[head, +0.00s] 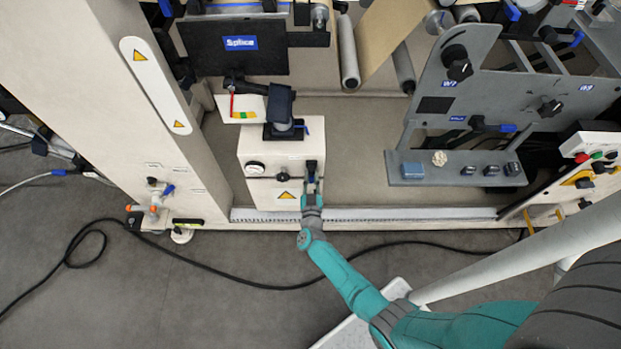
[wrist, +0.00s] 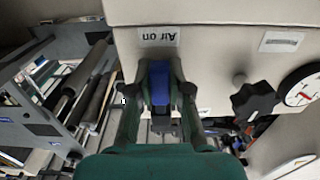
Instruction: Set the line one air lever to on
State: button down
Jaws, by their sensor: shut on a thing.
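The air lever (wrist: 160,85), with a blue grip and a dark body, sits on the front of a cream box (head: 268,196). Its dark upper part (head: 311,165) shows at the box's right side in the head view. In the wrist view, a label reading "Air on" (wrist: 158,38) appears upside down beside the lever. My gripper (head: 311,187) reaches the box front from below. In the wrist view its two fingers (wrist: 158,98) are on both sides of the lever and shut on it. The fingers partly hide the lever in the head view.
A pressure gauge (head: 256,167) and a black knob (wrist: 255,103) are on the same box face, beside the lever. A grey bracket shelf (head: 455,178) stands to the right. A black cable (head: 225,273) crosses the floor in front of the machine.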

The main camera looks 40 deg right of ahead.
jog(key=shift+s, duration=0.1)
jog(key=c, duration=1.1)
grip_release()
jog(key=v, duration=1.2)
jog(key=shift+d, duration=0.1)
jog(key=s+a+r+n+t+y, duration=0.2)
jog(key=s+r+y, duration=0.2)
jog(key=s+r, duration=0.45)
jog(key=s+a+r+n+t+y, duration=0.15)
jog(key=s+r+n+y, duration=0.35)
jog(key=s, duration=0.7)
jog(key=s+a+r+g, duration=0.1)
jog(key=s+r, duration=0.2)
jog(key=r, duration=0.2)
jog(key=s+a+r+g+y, duration=0.1)
jog(key=s+r, duration=0.3)
jog(key=r, duration=0.2)
jog(key=s+a+r+g, duration=0.1)
jog(key=s+a+r, duration=0.1)
jog(key=s+r, duration=0.2)
notch_tip(320, 180, up, 2)
jog(key=shift+r+y, duration=0.15)
jog(key=shift+y, duration=0.15)
